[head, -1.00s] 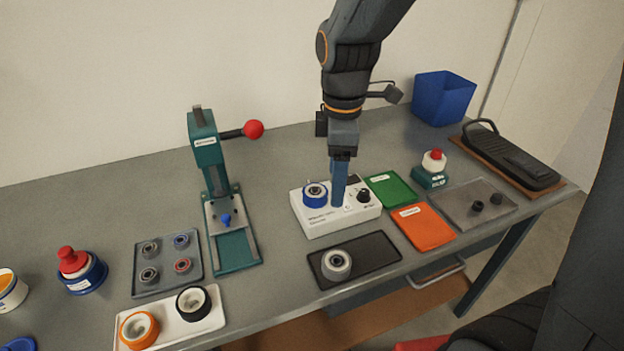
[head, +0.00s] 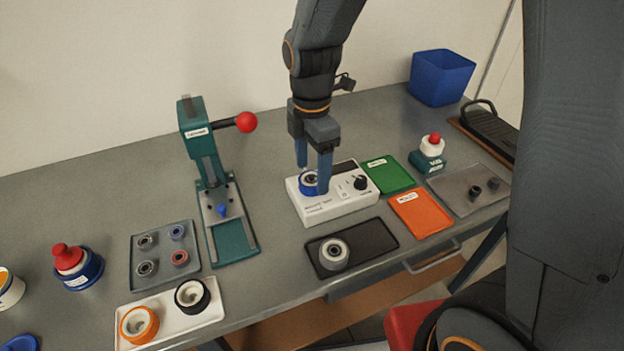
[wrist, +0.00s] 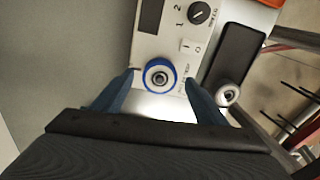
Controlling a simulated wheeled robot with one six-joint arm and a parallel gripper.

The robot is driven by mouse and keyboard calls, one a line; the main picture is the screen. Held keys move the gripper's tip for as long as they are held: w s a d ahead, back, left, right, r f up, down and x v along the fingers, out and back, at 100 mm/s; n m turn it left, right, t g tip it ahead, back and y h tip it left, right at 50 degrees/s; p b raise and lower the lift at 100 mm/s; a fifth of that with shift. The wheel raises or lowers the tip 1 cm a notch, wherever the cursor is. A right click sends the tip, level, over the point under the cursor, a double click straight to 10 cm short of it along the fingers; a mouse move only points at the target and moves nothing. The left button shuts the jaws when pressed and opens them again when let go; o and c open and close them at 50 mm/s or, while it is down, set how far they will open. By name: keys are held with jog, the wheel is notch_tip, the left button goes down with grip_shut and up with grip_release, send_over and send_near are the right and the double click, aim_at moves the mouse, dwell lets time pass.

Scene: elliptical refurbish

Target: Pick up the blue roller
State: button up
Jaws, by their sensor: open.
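The blue roller (head: 309,184) has a blue rim and a dark metal hub. It sits on the left end of the white tester box (head: 322,213). In the wrist view the blue roller (wrist: 159,76) lies face up between and just beyond the fingertips. My gripper (head: 312,178) is open, with one blue finger on each side of the roller. In the head view the near finger hides part of the roller. I cannot tell whether either finger touches it.
A black tray (head: 375,240) with a white roller (head: 334,254) lies in front of the box. Green (head: 390,174) and orange (head: 420,214) trays lie to its right. A green press (head: 228,235) with a red-knobbed lever stands left. A white tray (head: 168,312) holds orange and black rollers.

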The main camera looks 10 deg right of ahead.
jog(key=shift+f, duration=0.8)
jog(key=c, duration=1.2)
